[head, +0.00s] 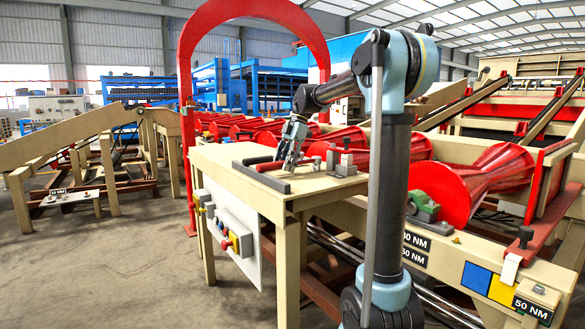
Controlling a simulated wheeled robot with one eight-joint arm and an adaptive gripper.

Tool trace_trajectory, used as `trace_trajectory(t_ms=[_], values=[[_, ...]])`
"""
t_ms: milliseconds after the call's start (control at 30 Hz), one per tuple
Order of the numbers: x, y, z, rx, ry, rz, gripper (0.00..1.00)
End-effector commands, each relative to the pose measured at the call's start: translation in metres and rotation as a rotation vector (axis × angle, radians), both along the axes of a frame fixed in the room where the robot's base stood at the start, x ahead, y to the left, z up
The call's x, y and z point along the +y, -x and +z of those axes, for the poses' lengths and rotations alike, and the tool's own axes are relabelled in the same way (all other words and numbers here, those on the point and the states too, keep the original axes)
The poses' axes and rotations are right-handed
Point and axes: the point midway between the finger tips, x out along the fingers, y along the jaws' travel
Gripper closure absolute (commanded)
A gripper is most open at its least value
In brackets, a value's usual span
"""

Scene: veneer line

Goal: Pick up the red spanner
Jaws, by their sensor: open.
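A small red piece (268,166), which looks like the red spanner, lies on the beige table (222,160). It is beside a dark grey angled bar, and its full shape is too small to make out. My gripper (287,163) points down over the table, just right of the red piece, with its fingers low near the tabletop. It is open, and I see nothing held in it. The fingers may hide part of the red piece. I cannot tell whether they touch it.
A dark grey angled bar (258,178) lies along the table's front. Grey blocks (341,160) stand at its right end. A control box with buttons (232,240) hangs on the table's side. Red rollers (437,190) stand behind. The table's left part is clear.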

Motion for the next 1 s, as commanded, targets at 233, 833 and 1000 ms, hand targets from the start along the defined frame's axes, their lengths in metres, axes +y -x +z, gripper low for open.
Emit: trace_trajectory(t_ms=[233, 833, 1000], values=[[0.003, 0.0021, -0.0089, 0.0, 0.0, 0.0, 0.53], [0.004, 0.0025, -0.0084, 0.0, 0.0, 0.002, 1.0], [0.004, 0.0024, -0.0013, 0.0, 0.0, 0.002, 1.0]])
